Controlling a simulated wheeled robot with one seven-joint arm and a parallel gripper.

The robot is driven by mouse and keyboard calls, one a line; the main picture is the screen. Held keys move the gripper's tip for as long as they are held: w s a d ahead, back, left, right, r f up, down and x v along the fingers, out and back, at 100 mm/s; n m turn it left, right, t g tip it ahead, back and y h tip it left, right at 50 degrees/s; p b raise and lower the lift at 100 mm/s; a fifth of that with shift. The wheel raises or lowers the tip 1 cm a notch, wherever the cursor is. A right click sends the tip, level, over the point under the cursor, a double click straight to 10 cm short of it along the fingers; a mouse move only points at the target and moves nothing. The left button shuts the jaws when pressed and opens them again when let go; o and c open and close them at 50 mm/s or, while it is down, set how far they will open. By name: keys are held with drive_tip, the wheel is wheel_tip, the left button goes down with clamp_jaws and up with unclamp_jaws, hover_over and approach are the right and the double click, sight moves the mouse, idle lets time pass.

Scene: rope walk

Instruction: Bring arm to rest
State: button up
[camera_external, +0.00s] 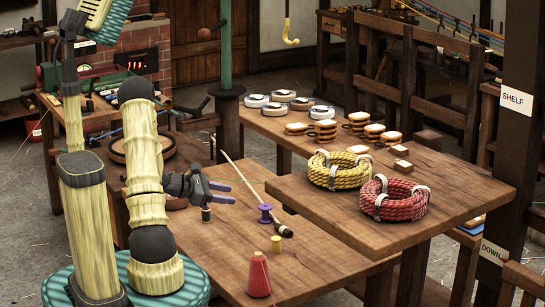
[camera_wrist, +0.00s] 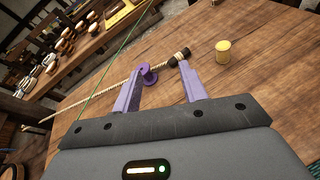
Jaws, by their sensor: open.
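My gripper (camera_external: 234,193) hangs over the wooden table (camera_external: 325,270), its purple fingers spread apart. In the wrist view the open fingers (camera_wrist: 158,88) show nothing held between them. Beyond the fingertips are a purple spool (camera_wrist: 148,75) and a pale rod with a dark end (camera_wrist: 105,88). In the external view the purple spool (camera_external: 265,213) stands just right of the fingertips, beside the rod (camera_external: 240,178). My arm reaches in from the left, bent, with its wrist low over the table.
A red cone (camera_external: 259,275) and a small yellow cylinder (camera_external: 276,243) stand near the gripper. A yellow rope coil (camera_external: 340,170) and a red rope coil (camera_external: 394,199) lie on a raised board at right. A green post (camera_external: 226,45) rises behind. The table's front right is clear.

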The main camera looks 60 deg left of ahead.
drive_tip(key=s+d+r+m+g+h+p, duration=0.25)
drive_tip(key=d+m+g, duration=0.35)
drive_tip(key=d, duration=0.4)
drive_tip(key=s+d+r+m+g+h+p, duration=0.1)
drive_tip(key=d+r+m+g+p, duration=0.15)
drive_tip(key=d+m+g, duration=0.5)
drive_tip(key=s+d+r+m+t+y+p, duration=0.2)
drive_tip(key=d+r+m+y+p, duration=0.5)
drive_tip(key=m, duration=1)
drive_tip(key=s+d+r, duration=0.1)
drive_tip(key=d+r, duration=0.1)
drive_tip(key=d, duration=0.1)
drive_tip(key=shift+d+r, duration=0.4)
